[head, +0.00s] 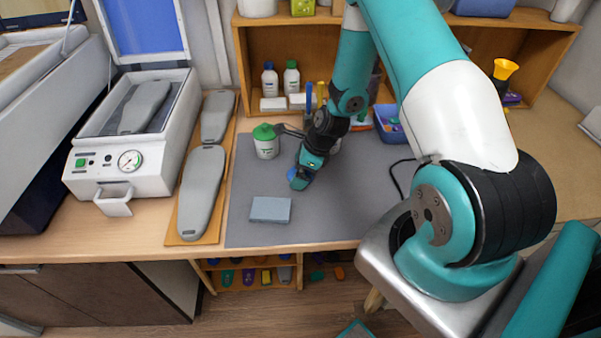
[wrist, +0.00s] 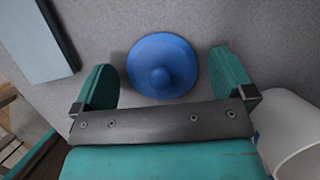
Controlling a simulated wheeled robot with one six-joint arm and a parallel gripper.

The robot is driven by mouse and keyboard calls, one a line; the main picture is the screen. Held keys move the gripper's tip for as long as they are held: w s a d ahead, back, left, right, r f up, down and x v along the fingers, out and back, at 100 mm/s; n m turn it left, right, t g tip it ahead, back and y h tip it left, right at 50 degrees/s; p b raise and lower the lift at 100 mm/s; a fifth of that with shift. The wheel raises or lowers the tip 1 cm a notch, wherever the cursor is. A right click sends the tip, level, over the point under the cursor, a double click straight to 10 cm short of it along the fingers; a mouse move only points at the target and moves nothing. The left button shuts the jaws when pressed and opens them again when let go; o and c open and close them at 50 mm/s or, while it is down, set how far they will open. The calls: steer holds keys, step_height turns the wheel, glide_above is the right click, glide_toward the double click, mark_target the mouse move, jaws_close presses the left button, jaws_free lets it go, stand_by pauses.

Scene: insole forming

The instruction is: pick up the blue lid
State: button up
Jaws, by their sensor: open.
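The blue lid (wrist: 162,66) is a round disc with a small knob in its middle. In the wrist view it lies on the grey mat (wrist: 190,18), between the two teal fingers of my gripper (wrist: 165,82). The fingers are open, with a gap on each side of the lid. In the head view my gripper (head: 303,178) is low over the mat, and a bit of the blue lid (head: 293,174) shows at its left side. The rest of the lid is hidden there by the gripper.
A grey-blue block (head: 270,209) lies on the mat nearer the front. A blue bin (head: 391,123) stands behind to the right. The mat's front middle is clear.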

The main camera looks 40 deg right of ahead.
steer(key=c, duration=0.8)
steer(key=shift+c, duration=0.2)
steer(key=shift+r, duration=0.15)
